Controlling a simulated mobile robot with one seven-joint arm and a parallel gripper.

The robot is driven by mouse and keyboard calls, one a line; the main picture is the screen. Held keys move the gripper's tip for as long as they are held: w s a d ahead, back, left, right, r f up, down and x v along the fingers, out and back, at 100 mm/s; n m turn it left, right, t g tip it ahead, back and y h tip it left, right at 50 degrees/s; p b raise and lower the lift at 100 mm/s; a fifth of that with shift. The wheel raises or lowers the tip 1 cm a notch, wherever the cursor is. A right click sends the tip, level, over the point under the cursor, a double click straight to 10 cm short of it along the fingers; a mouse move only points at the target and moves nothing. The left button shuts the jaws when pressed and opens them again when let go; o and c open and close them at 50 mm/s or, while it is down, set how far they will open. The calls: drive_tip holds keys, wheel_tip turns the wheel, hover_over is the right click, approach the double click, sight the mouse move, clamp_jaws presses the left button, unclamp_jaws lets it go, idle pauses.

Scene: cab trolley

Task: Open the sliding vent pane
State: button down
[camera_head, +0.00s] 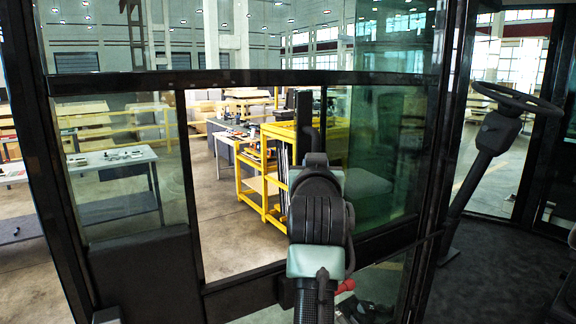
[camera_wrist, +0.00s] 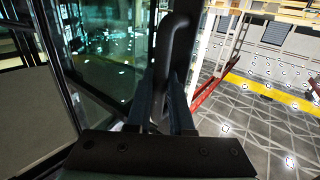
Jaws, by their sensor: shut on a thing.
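The sliding vent pane is greenish glass (camera_head: 385,150) in the dark-framed side window, right of my arm in the head view. It also shows left of the handle in the wrist view (camera_wrist: 105,75). A wide clear gap lies left of it, so the vent stands open at least partway. The pane's dark upright handle (camera_wrist: 180,45) rises between my fingers. My gripper (camera_wrist: 168,115) is shut on this handle. In the head view my own wrist hides the fingers, the lower handle and part of the pane's edge.
A dark rail (camera_head: 240,79) crosses above the opening, and a dark post (camera_head: 188,190) bounds it on the left. A steering wheel (camera_head: 517,98) on a column stands at the right. Yellow trolleys and workbenches (camera_head: 110,157) are outside, beyond the window.

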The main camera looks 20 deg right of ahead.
drive_tip(key=shift+w+d, duration=0.1)
drive_tip(key=shift+d, duration=0.5)
drive_tip(key=c, duration=0.8)
unclamp_jaws()
drive_tip(key=b+v, duration=0.6)
drive_tip(key=v, duration=0.7)
